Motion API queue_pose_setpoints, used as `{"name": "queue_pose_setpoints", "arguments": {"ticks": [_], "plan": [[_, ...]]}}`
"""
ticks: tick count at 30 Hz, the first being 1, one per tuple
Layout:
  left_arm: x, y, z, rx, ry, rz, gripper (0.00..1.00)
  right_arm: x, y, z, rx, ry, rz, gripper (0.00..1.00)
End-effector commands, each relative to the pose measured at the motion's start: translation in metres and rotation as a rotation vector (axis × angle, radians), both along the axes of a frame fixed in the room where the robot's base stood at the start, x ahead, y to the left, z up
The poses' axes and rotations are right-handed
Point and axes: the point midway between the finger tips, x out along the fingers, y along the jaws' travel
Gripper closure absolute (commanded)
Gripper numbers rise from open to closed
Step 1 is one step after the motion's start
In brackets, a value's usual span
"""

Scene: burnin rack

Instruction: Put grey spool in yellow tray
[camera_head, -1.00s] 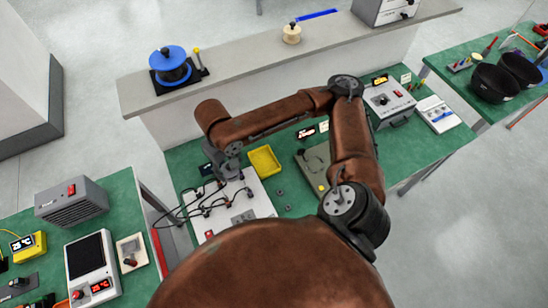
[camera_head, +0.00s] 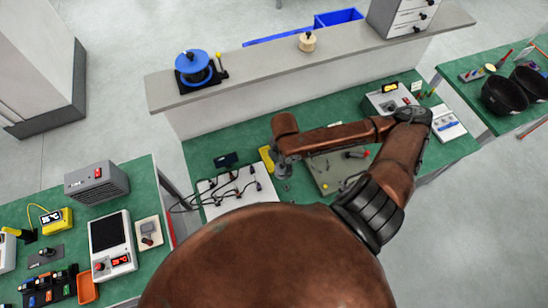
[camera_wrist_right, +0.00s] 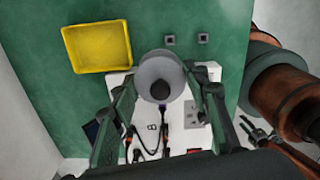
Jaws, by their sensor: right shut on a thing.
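My right gripper (camera_wrist_right: 161,98) is shut on the grey spool (camera_wrist_right: 160,68), a round grey piece with a dark centre seen from above in the right wrist view. The yellow tray (camera_wrist_right: 97,48) lies empty on the green bench, up and left of the spool and apart from it. In the head view my right gripper (camera_head: 283,167) hangs at the right side of the yellow tray (camera_head: 267,156) and hides part of it. The spool cannot be made out there. My left gripper is not in view.
A white board (camera_head: 222,209) with dark cables lies in front of the tray. Two small grey square pieces (camera_wrist_right: 169,39) sit on the green bench near the spool. A grey plate (camera_head: 335,178) lies right of the tray. A grey shelf (camera_head: 270,60) runs behind.

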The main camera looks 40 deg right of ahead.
Motion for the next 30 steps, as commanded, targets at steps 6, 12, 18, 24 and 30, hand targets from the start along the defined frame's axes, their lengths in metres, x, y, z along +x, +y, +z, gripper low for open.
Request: {"name": "queue_pose_setpoints", "arguments": {"ticks": [6, 12, 18, 24, 30], "plan": [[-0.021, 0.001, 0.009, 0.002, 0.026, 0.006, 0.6, -0.016, -0.014, -0.001, 0.001, 0.002, 0.169, 0.81], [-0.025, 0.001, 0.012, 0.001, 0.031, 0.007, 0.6, -0.001, -0.021, -0.009, 0.001, -0.001, 0.203, 0.81], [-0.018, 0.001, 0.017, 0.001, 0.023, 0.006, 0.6, 0.044, -0.033, -0.029, 0.002, -0.002, 0.201, 0.81], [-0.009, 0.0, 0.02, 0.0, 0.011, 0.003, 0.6, 0.082, -0.043, -0.059, 0.004, 0.002, 0.201, 0.81], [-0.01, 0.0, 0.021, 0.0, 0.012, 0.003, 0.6, 0.106, -0.05, -0.088, 0.002, 0.001, 0.203, 0.81]]}}
